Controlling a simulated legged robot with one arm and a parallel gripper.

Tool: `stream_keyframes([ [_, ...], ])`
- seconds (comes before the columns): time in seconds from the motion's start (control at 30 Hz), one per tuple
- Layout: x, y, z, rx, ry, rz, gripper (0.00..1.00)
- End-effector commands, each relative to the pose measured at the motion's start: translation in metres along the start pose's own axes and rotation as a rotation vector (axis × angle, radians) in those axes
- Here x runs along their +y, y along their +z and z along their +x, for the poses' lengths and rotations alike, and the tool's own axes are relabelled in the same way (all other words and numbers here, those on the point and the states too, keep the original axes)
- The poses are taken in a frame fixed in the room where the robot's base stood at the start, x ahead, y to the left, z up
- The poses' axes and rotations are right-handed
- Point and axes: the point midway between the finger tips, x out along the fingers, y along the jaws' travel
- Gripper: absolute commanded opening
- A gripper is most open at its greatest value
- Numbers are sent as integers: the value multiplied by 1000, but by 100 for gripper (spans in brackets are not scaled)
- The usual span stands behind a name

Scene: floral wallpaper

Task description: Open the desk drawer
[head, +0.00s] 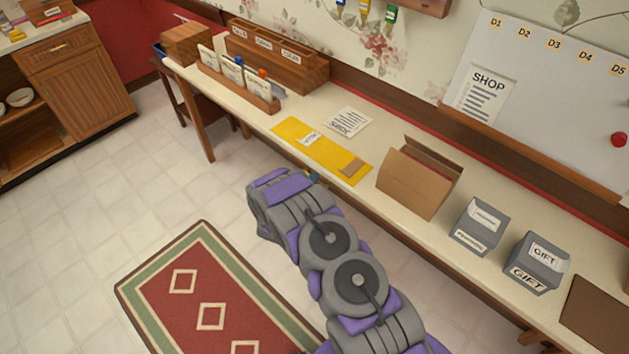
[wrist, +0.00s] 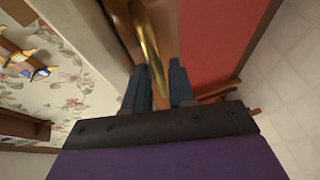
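In the wrist view a curved brass handle (wrist: 149,40) stands on a brown wooden front (wrist: 119,18), which appears to be the desk drawer. My gripper (wrist: 155,78) has its two dark blue fingers apart, with the lower end of the handle between them. I cannot tell whether a finger touches the handle. In the head view my arm reaches the front edge of the long desk (head: 374,122). The drawer front and handle are hidden there below the desk top. I cannot see any drawer gap.
On the desk are a yellow envelope (head: 318,148), an open cardboard box (head: 418,178), grey gift boxes (head: 536,263) and a wooden organizer (head: 277,56). A red rug (head: 208,290) lies on the tiled floor. A wooden cabinet (head: 70,80) stands at the left.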

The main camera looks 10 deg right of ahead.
Motion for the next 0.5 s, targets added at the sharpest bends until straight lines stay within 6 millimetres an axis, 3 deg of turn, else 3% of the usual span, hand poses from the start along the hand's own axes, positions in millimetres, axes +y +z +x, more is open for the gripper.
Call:
stream_keyframes([
  [0.2, 0, -1, 15, 1, 2, -2, 24],
  [0.5, 0, 0, 17, 1, 0, -2, 24],
])
